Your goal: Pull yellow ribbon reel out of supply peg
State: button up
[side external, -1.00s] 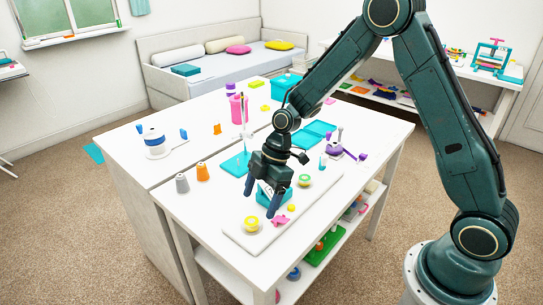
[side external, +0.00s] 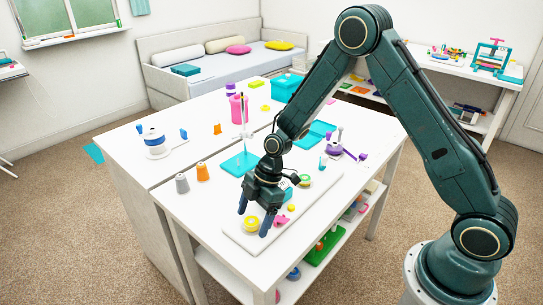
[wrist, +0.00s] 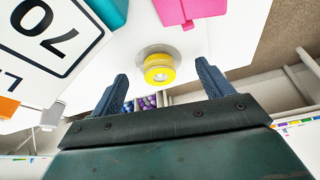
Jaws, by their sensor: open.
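The yellow ribbon reel (side external: 251,223) sits at the front left end of a pale board (side external: 232,234) on the white table. The peg itself is mostly hidden by the reel. My gripper (side external: 254,222) is open above the board, its two fingers pointing down on either side of the reel in the picture. In the wrist view the reel lies ahead of and between the fingertips of my gripper (wrist: 164,80), apart from both.
A pink piece (side external: 281,220) and a small yellow piece (side external: 291,208) lie just right of the gripper. A green-and-yellow reel (side external: 305,180) stands farther back on the board.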

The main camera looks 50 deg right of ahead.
aim_at(254, 220)
dwell(0.5)
jog(key=c, duration=1.1)
jog(key=shift+o, duration=0.2)
notch_tip(254, 220, up, 20)
jog(key=shift+f, duration=0.1)
dwell(0.4)
